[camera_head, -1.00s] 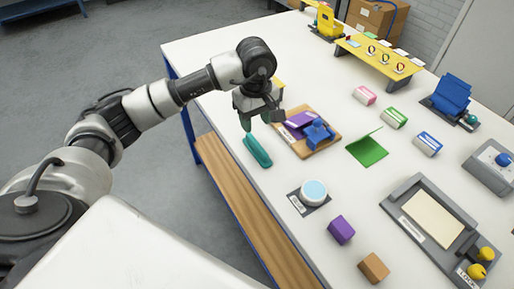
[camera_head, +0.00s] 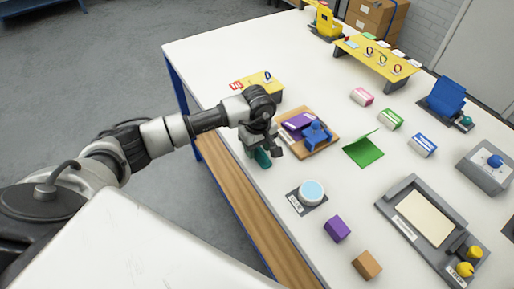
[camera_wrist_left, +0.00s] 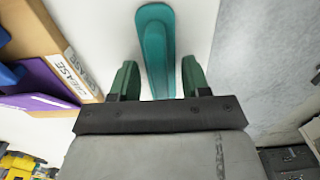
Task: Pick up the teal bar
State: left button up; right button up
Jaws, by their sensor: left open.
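The teal bar (camera_wrist_left: 156,45) lies on the white table near its left edge. In the head view only part of the teal bar (camera_head: 263,158) shows, as my left gripper (camera_head: 264,156) covers the rest. In the left wrist view my left gripper (camera_wrist_left: 160,80) is open, with one green finger on each side of the bar and gaps between. Whether the fingers touch the bar is not clear; no grip shows. My right gripper is not in view.
A wooden board (camera_head: 318,147) with a purple item and a blue piece lies right beside the gripper. The table's left edge is close.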

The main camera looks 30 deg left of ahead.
aim_at(260, 148)
pick_arm(q)
jog(key=shift+c, duration=0.3)
grip_shut()
jog(key=shift+r, duration=0.4)
jog(key=r+b, duration=0.2)
jog(key=r, duration=0.1)
jog(key=shift+s+d+r, duration=0.15)
jog(key=shift+d+r, duration=0.15)
jog(key=shift+d, duration=0.1)
jog(key=s+d+r+b, duration=0.2)
jog(key=s+d+r, duration=0.3)
jog(key=d, duration=0.4)
jog(key=shift+s+d+r+b, duration=0.15)
jog(key=shift+s+r+b, duration=0.15)
jog(key=shift+r, duration=0.55)
